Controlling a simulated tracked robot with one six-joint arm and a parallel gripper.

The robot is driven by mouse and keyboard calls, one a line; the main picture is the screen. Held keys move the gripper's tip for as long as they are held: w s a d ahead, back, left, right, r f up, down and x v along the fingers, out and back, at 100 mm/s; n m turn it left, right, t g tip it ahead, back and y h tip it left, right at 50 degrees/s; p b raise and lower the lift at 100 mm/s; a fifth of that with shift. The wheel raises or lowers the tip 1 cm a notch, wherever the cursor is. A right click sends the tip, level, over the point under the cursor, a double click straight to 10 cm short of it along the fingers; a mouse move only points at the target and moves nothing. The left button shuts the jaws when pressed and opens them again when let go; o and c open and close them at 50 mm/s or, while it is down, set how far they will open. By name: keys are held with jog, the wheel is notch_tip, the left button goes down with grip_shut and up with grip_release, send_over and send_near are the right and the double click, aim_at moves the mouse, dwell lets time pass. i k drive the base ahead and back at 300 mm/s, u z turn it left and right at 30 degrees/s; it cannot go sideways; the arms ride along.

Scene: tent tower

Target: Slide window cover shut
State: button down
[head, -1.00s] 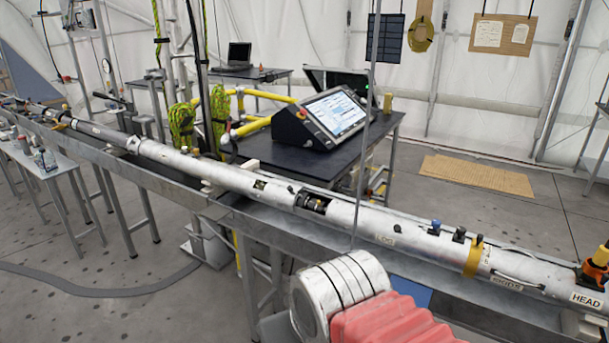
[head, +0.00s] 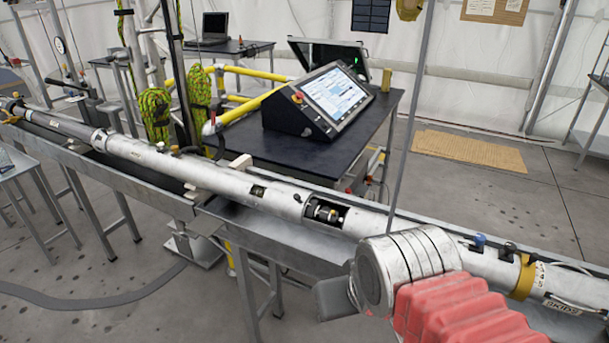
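A long silver tube (head: 225,180) lies across the view in a metal trough. A window (head: 325,212) in its side is open, with dark space and small metal and brass-coloured parts showing inside. I cannot clearly make out a separate window cover; the tube wall beside the opening is plain silver. A smaller dark opening (head: 258,190) lies to the left along the tube. My arm, a grey ribbed joint with red bellows, covers part of the tube to the right of the window. My gripper cannot be made out.
The metal trough (head: 130,180) stands on legs below the tube. Behind it, a dark table (head: 270,150) holds a console with a lit screen (head: 335,100). A thin upright pole (head: 410,120) crosses the view right of the window. A yellow band (head: 523,277) circles the tube at right.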

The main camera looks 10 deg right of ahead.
aim_at(283, 199)
jog(key=u, duration=0.3)
jog(key=i, duration=1.05)
jog(key=u, duration=0.65)
